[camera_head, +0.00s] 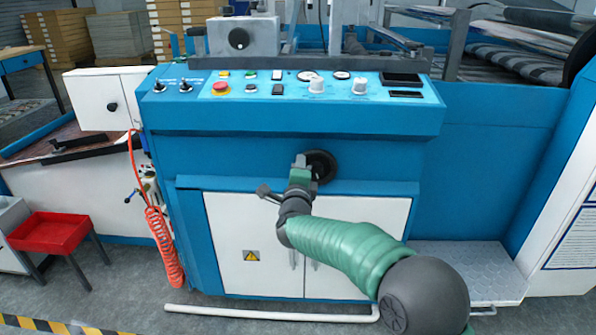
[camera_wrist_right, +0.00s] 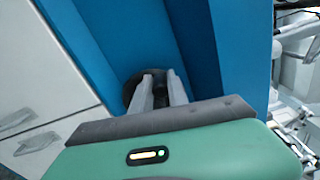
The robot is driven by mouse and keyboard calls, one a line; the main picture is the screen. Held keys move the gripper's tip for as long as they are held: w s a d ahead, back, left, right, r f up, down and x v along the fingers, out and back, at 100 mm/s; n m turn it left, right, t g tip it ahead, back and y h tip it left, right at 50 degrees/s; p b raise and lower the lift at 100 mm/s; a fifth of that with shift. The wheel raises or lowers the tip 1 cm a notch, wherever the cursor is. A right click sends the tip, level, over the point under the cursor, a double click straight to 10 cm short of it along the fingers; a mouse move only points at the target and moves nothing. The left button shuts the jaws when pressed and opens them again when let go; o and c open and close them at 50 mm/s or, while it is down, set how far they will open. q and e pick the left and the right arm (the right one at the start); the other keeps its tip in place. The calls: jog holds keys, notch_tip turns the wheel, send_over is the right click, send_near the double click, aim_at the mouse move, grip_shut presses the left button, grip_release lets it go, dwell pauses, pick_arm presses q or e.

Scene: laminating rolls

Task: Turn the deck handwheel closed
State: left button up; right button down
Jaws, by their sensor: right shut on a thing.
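The deck handwheel (camera_head: 322,166) is a dark round wheel on the blue front of the machine, below the control panel. My right gripper (camera_head: 301,161) is at the wheel's left side and shut on it. In the right wrist view the two grey fingers (camera_wrist_right: 160,88) reach to the dark handwheel (camera_wrist_right: 131,89), which they partly cover. The exact grip point on the rim is hidden. My left gripper does not show in either view.
Above the wheel is the control panel (camera_head: 300,84) with knobs, gauges and a red button. White cabinet doors (camera_head: 235,225) are below. A coiled orange hose (camera_head: 165,245) hangs at the left, near a red tray (camera_head: 50,232). A metal step (camera_head: 465,268) is at the lower right.

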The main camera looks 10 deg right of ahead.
jog(key=shift+d+f, duration=0.15)
jog(key=shift+d, duration=0.05)
jog(key=c, duration=1.3)
grip_release()
jog(key=shift+s+a, duration=0.1)
jog(key=shift+s, duration=0.05)
jog(key=p+v, duration=0.5)
jog(key=v, duration=1.1)
jog(key=shift+s, duration=0.3)
